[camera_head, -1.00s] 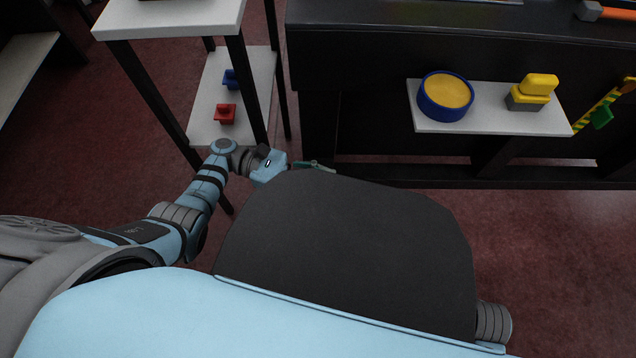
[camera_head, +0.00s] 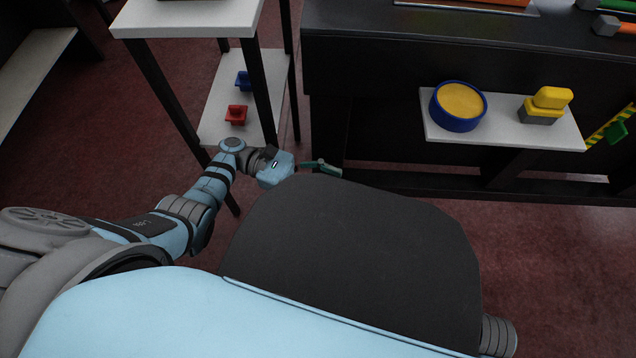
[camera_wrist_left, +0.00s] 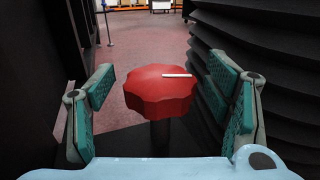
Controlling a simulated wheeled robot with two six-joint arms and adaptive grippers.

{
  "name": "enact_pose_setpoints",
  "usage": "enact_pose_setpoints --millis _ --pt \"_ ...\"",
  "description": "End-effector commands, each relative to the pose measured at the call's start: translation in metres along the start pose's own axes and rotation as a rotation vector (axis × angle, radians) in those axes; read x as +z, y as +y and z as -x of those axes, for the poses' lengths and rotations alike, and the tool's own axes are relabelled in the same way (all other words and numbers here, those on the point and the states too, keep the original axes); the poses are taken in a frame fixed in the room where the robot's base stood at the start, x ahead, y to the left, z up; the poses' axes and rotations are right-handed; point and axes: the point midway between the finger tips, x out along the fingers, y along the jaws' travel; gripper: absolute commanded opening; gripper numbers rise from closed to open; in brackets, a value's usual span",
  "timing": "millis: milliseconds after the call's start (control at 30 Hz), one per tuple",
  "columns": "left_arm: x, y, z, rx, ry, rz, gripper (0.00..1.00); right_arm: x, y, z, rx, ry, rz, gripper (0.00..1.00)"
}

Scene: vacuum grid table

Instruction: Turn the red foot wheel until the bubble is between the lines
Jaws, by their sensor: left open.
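The red foot wheel (camera_wrist_left: 160,92) shows in the left wrist view, a scalloped knob with a white mark on top, on a dark stem. My left gripper (camera_wrist_left: 162,88) is open, with one teal-padded finger on each side of the wheel; gaps show between the pads and the wheel. In the head view my left gripper (camera_head: 322,167) is low beside the dark bench, and the wheel is hidden there. No bubble or lines show in either view. My right gripper is not in view.
A dark bench (camera_head: 400,55) carries a white shelf (camera_head: 500,135) with a blue-rimmed yellow round thing (camera_head: 460,103) and a yellow-grey block (camera_head: 546,103). A white rack (camera_head: 215,115) holds red and blue pieces. Black ribbed folds (camera_wrist_left: 255,60) stand close right of the wheel.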

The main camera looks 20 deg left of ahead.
Motion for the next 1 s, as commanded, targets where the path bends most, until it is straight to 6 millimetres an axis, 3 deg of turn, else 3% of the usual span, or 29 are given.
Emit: enact_pose_setpoints --millis 200,333,1000 --pt "0.001 0.001 0.049 0.004 0.002 0.002 0.72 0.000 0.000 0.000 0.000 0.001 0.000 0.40" --pt "0.000 0.001 0.063 0.002 0.002 0.001 0.72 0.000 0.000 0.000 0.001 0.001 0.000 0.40" --pt "0.000 0.000 0.069 0.000 0.000 -0.001 0.72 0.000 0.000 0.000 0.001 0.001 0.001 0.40"
